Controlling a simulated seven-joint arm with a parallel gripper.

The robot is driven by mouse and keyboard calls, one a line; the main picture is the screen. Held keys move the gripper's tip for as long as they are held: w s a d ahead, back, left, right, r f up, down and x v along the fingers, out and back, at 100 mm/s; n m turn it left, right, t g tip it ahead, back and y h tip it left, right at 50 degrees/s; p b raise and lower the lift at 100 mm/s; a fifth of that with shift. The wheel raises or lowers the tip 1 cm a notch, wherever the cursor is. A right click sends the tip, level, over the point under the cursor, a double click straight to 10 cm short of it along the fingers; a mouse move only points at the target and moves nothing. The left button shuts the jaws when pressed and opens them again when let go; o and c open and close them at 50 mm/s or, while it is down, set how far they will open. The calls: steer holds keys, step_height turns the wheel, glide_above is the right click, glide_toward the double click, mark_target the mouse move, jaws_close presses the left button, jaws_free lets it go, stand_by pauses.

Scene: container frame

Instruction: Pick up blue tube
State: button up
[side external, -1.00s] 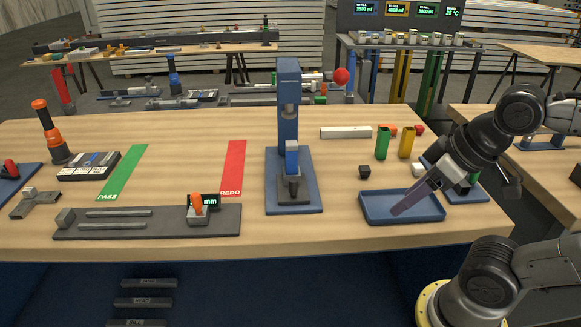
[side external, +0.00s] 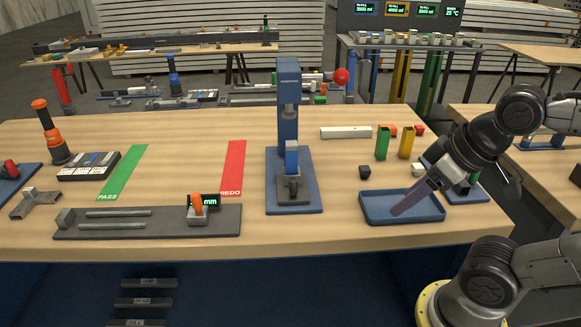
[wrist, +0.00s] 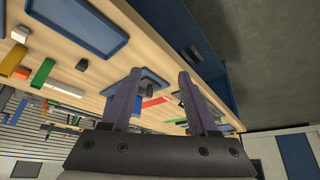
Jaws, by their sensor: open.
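My gripper (side external: 398,211) points down and left, with its long purple fingers over the blue tray (side external: 438,214) at the right front of the bench. In the wrist view my gripper (wrist: 159,74) is open, with nothing between its fingers. I cannot pick out a loose blue tube on the near bench. A tall blue bar (side external: 373,75) shows at the far rack. My wrist hides part of the bench's right end.
A blue press (side external: 288,110) stands left of the tray. A black block (side external: 364,171) and a white bar (side external: 346,132) lie behind the tray. Green and red strips (side external: 232,168) and a grey rail fixture (side external: 130,221) are further left. The bench front edge is close to the tray.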

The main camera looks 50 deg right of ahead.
steer(key=shift+o, duration=1)
steer(key=shift+w, duration=0.1)
